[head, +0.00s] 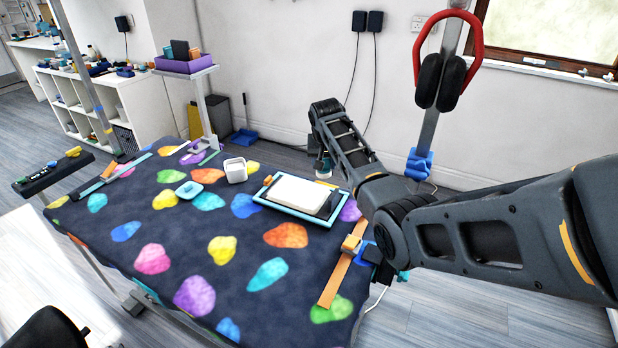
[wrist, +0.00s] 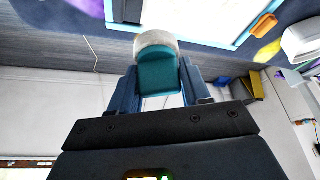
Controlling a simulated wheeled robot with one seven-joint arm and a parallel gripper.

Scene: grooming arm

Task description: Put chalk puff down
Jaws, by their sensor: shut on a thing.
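The chalk puff (wrist: 157,68) has a teal body and a pale fluffy end. In the wrist view it sits between the blue fingers of my gripper (wrist: 159,78), which is shut on it. In the head view my gripper (head: 323,163) is beyond the table's far edge, behind the blue-rimmed tray; it is small there and the puff is hard to make out. A teal dish (head: 189,188) and a white square tub (head: 236,172) stand on the patterned table (head: 120,262). The blue-rimmed tray (head: 263,198) holds a white pad (head: 299,192).
A flat orange strip (head: 338,282) lies by the table's right edge. Red earmuffs (head: 448,60) hang on a post at the right. A purple bin (head: 185,63) is on a stand behind the table. The front middle of the tabletop is clear.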

